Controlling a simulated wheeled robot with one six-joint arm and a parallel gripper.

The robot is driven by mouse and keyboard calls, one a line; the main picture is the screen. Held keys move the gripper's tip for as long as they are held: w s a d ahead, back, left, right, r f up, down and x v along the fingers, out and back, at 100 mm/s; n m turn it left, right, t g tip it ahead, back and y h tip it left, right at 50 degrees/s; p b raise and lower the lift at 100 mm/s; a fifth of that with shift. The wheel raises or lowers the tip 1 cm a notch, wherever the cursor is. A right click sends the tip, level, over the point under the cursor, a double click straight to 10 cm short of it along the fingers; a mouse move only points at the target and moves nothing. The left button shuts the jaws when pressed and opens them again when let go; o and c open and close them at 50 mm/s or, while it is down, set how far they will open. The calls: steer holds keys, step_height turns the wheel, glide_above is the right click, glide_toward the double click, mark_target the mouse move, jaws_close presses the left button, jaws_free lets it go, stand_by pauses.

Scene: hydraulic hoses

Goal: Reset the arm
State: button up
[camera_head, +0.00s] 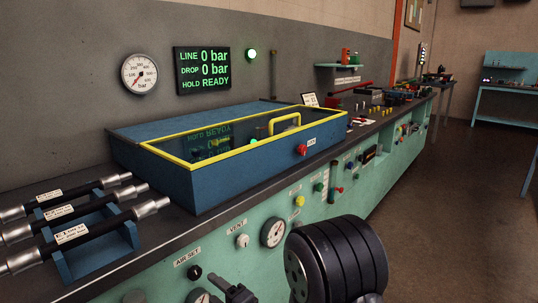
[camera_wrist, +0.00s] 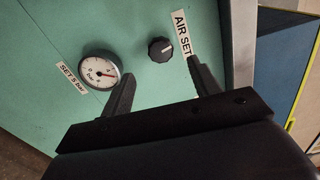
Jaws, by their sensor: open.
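My gripper (camera_wrist: 164,82) is open and empty in the wrist view, its two dark fingers spread apart. It faces the green front panel (camera_wrist: 50,30) of the bench. A black knob (camera_wrist: 160,49) beside an "AIR SET" label (camera_wrist: 181,33) shows just beyond and between the fingertips, with no visible contact. A small round gauge (camera_wrist: 100,70) is beside the left finger, which partly overlaps its edge. In the head view my dark arm fills the bottom centre, and the black knob (camera_head: 195,273) is left of it.
A blue box with a yellow-framed clear lid (camera_head: 230,137) sits shut on the bench. Several black hoses (camera_head: 75,233) lie in a blue rack at left. A display (camera_head: 202,69) reads 0 bar and READY. Open floor (camera_head: 455,190) lies to the right.

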mark_target(197, 275)
steer(key=b+x, duration=0.1)
steer(key=x, duration=0.6)
steer(key=shift+w+a, duration=0.25)
steer(key=shift+a, duration=0.05)
steer(key=n+b, duration=0.1)
steer(key=n, duration=0.3)
steer(key=shift+d+n+b, duration=0.1)
steer(key=shift+n+b, duration=0.2)
steer(key=shift+b, duration=0.05)
steer(key=n+b, duration=0.1)
steer(key=n, duration=0.4)
steer(key=shift+b, duration=0.35)
steer(key=n+b, duration=0.1)
steer(key=n, duration=0.4)
steer(key=n+b, duration=0.1)
steer(key=n, duration=0.4)
steer(key=shift+b, duration=0.3)
